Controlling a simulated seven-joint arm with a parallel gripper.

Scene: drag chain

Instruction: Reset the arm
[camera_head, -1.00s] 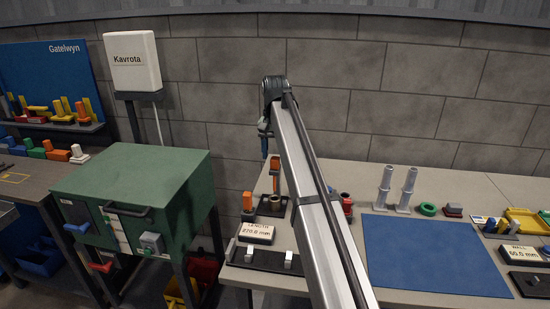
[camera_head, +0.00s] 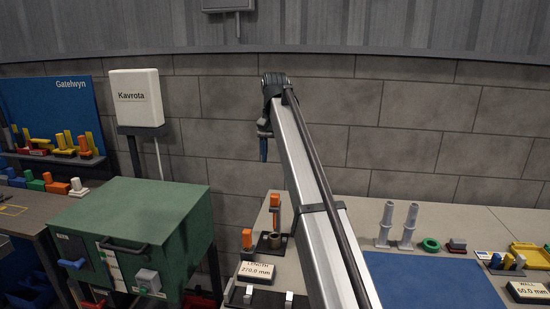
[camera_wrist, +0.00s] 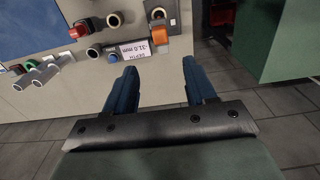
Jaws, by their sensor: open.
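My gripper (camera_wrist: 160,74) is open in the wrist view, with two blue fingers spread apart and nothing between them. It hangs above the edge between the bench and the floor. In the head view its blue finger (camera_head: 263,148) shows at the far end of my raised arm, against the grey wall and clear of the bench. An orange block (camera_wrist: 159,34) stands on the bench beyond the fingers, beside a ring-shaped part (camera_wrist: 158,12). The fingers touch neither.
The green cabinet (camera_head: 130,225) stands left of the bench; its side (camera_wrist: 290,40) fills the right of the wrist view. A length display (camera_head: 257,271), a blue mat (camera_head: 430,280) and two grey upright parts (camera_head: 409,226) are on the bench. Open floor shows below.

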